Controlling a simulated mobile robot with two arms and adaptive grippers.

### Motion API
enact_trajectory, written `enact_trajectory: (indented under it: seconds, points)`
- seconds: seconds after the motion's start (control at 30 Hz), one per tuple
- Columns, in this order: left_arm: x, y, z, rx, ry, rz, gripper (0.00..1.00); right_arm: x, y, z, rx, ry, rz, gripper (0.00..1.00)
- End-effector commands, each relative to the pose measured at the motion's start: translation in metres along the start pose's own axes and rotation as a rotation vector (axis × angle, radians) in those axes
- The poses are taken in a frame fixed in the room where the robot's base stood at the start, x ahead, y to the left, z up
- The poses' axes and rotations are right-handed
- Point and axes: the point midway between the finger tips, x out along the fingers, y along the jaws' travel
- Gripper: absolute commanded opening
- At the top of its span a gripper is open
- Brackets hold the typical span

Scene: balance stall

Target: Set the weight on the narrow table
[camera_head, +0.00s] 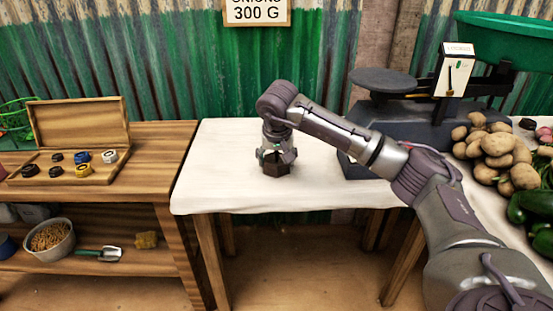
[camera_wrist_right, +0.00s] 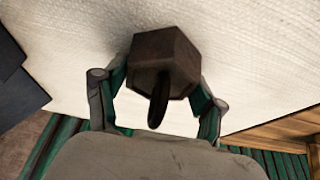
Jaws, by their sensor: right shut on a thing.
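The weight (camera_head: 276,169) is a dark brown six-sided block with a ring handle on top; it also shows close up in the right wrist view (camera_wrist_right: 165,52). My right gripper (camera_head: 277,156) points down and is shut on the weight, with one finger on each side in the wrist view (camera_wrist_right: 160,98). The weight is upright over the white cloth of the narrow table (camera_head: 222,165), near its middle. I cannot tell whether its base touches the cloth. My left gripper is not in view.
A scale (camera_head: 405,112) with a dark pan stands right of the weight. Potatoes (camera_head: 500,150) and green vegetables lie farther right. A wooden bench (camera_head: 150,160) on the left holds an open box (camera_head: 75,145) of small weights. The cloth left of the gripper is clear.

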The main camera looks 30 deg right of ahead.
Motion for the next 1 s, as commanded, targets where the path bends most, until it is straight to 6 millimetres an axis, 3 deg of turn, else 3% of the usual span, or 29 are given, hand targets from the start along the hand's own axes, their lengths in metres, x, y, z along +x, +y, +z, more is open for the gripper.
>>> enact_trajectory:
  seconds: [0.03,0.17,0.57,0.77,1.0]
  points:
    - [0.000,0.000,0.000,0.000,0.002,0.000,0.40,0.001,0.000,0.001,0.000,-0.001,0.001,0.73]
    - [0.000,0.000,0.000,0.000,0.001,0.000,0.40,0.001,0.000,0.001,0.000,-0.001,0.001,0.94]
    - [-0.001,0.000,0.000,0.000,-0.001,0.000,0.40,-0.004,0.000,-0.001,0.000,0.000,0.000,0.94]
    - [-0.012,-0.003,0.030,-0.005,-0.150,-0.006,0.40,-0.037,0.000,-0.002,0.000,0.003,0.000,0.94]
    - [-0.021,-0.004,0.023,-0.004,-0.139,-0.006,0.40,-0.089,0.000,-0.002,0.000,0.002,-0.001,0.94]
